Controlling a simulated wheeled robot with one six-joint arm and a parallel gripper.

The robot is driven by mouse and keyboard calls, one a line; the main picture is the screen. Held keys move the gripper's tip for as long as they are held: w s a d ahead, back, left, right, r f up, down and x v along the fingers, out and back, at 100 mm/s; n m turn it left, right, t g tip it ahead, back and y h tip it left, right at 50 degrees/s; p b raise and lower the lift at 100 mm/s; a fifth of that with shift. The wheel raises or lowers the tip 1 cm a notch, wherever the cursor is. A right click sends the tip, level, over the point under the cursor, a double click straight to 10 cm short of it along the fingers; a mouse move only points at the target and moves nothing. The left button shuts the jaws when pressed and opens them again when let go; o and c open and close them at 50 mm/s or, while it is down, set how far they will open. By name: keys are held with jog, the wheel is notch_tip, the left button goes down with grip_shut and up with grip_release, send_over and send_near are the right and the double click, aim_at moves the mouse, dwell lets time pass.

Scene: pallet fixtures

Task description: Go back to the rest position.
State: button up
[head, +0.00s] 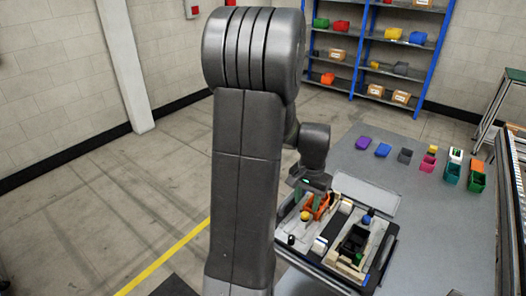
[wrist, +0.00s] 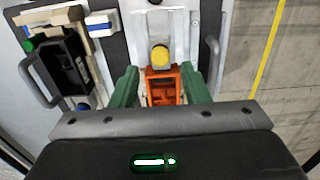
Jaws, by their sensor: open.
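My gripper (wrist: 158,90) is open in the wrist view, with its two green fingers apart. An orange frame-like part (wrist: 162,84) lies between and beyond the fingers. I cannot tell whether the fingers touch it. A yellow round piece (wrist: 160,55) sits just past the orange part, on a pale fixture. In the head view my gripper (head: 312,196) is low over the pallet fixture (head: 372,275) on the table, and the orange part (head: 319,205) shows beside it. My arm hides part of the scene on the left.
A black bin (head: 353,242) stands on the fixture to the right of my gripper. Several coloured bins, among them a purple one (head: 362,143), line the back of the grey table (head: 420,215). A blue shelf rack (head: 380,50) stands behind. The floor at left is clear.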

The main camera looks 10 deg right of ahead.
aim_at(305, 214)
jog(key=shift+f+b, duration=2.75)
jog(key=shift+f, duration=1.15)
jog(key=shift+r, duration=0.2)
